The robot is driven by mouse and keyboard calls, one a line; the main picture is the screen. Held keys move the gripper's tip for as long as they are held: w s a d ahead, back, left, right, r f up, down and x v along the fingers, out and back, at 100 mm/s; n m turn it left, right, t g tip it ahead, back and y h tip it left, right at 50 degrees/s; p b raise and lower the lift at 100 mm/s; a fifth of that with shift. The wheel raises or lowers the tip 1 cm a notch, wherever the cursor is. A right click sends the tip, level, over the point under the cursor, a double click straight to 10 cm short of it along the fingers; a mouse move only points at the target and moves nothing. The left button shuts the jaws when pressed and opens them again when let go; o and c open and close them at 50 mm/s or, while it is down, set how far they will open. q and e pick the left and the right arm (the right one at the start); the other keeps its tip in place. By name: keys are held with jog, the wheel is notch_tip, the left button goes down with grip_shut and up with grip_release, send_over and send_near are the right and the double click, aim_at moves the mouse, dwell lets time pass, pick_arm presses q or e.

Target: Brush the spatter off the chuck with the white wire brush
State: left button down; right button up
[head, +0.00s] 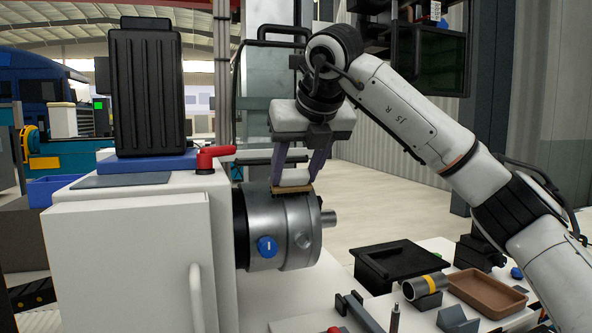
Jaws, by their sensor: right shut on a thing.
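The chuck (278,236) is a grey metal cylinder on the right side of the white machine housing, with a blue round knob (266,246) on its near side. My right gripper (295,176) comes down from above and is shut on the white wire brush (294,178). The brush's tan bristle edge is down at the top of the chuck and appears to touch it. I cannot make out any spatter at this size. My left gripper does not show.
The white housing (130,250) fills the left, with a black motor (147,90) and a red handle (213,157) on top. At lower right the bench holds a black box (396,262), a brown tray (486,290), a yellow-banded cylinder (424,287) and small blocks.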

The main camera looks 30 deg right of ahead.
jog(key=shift+x, duration=1)
dwell(1.5)
jog(key=d, duration=0.2)
jog(key=s+d, duration=0.1)
jog(key=d, duration=0.1)
jog(key=shift+s+d, duration=0.1)
jog(key=shift+d, duration=0.1)
jog(key=shift+a, duration=0.15)
jog(key=shift+w+a+p, duration=0.2)
jog(key=shift+w+a, duration=0.1)
jog(key=shift+a, duration=0.75)
jog(key=shift+w+a+p, duration=0.2)
jog(key=shift+w+a, duration=0.05)
jog(key=shift+a, duration=0.8)
